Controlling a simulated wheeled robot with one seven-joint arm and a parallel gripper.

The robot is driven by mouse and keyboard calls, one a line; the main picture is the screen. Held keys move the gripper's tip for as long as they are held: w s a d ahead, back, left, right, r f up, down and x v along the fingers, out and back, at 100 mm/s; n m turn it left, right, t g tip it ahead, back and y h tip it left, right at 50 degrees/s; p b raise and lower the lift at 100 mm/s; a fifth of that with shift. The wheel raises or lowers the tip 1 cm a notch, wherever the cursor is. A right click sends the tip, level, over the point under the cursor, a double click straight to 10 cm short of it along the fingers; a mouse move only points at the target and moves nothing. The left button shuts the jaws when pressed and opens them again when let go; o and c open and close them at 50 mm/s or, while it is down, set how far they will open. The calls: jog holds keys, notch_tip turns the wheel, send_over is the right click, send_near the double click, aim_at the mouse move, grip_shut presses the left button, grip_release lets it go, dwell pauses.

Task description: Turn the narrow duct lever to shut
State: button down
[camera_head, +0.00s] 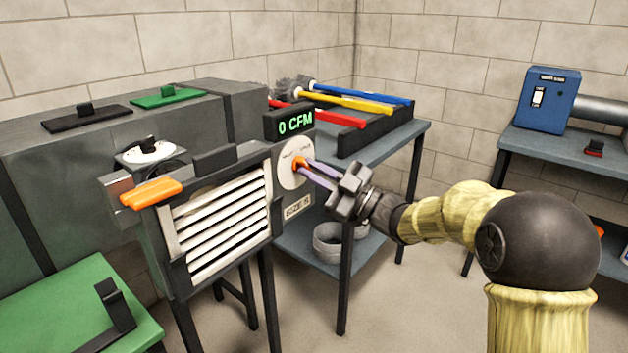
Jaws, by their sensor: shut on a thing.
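A small orange lever (299,163) sits on a round white dial plate (291,172) on the right side of the grey duct housing. My gripper (307,166) reaches in from the right with its two pale purple fingers at this lever. The fingers are shut on the lever. The fingers partly cover the dial, and its small markings are too small to read, so I cannot tell the lever's exact setting. A display (290,122) above the dial reads 0 CFM in green. A small label plate (298,206) is below the dial.
A louvred grille (220,228) and a larger orange handle (150,193) are left of the dial. A table (408,140) behind holds several coloured brushes on a black rack. A blue box (549,98) stands on the right table. A green surface (70,310) is lower left.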

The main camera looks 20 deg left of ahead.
jog(key=shift+n+g+b, duration=0.3)
jog(key=shift+n+g, duration=0.5)
jog(key=shift+n, duration=0.9)
jog(key=shift+h, duration=0.3)
jog(key=c, duration=1.5)
grip_release()
jog(key=p+v, duration=0.3)
jog(key=v, duration=1.4)
jog(key=shift+d+f, duration=0.15)
jog(key=shift+d, duration=0.05)
jog(key=shift+w, duration=0.1)
